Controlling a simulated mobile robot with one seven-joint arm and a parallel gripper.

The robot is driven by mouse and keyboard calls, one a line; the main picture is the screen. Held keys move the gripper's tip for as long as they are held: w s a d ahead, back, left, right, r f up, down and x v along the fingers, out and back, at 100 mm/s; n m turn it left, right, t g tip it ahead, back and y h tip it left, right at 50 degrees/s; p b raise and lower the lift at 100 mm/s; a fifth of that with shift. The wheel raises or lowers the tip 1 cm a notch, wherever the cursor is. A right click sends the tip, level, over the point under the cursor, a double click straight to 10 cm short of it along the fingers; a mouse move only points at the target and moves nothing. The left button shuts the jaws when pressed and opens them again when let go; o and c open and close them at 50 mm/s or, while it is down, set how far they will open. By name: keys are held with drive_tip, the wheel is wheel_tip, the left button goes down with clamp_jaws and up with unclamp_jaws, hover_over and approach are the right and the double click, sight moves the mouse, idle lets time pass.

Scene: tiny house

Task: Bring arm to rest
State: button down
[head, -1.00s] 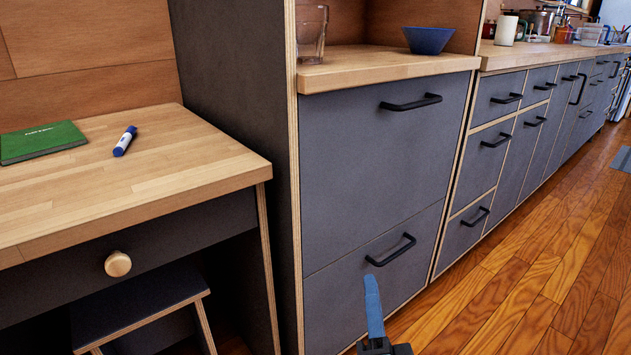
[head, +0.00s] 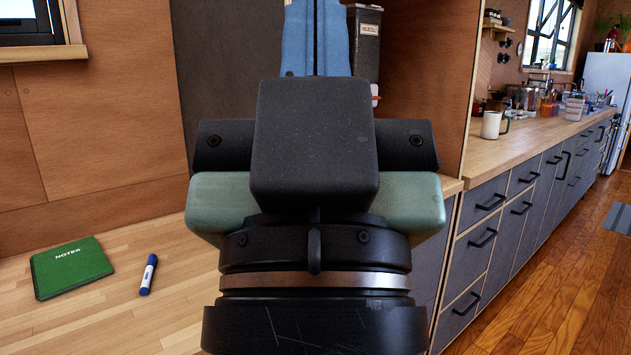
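My gripper (head: 316,38) fills the middle of the head view, seen from behind and pointing up. Its two blue fingers stand side by side with only a thin dark line between them, so it looks shut. No object shows between the fingers. The fingertips run out of the top of the picture. The black and green gripper body hides much of the cabinet behind it.
A green notebook (head: 72,268) and a blue-and-white marker (head: 148,274) lie on the wooden desk (head: 190,325) at left. A white mug (head: 494,124) stands on the long counter (head: 540,135) at right.

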wheel_tip(320, 180, up, 31)
drive_tip(key=p, duration=2.8)
drive_tip(key=shift+f, duration=0.15)
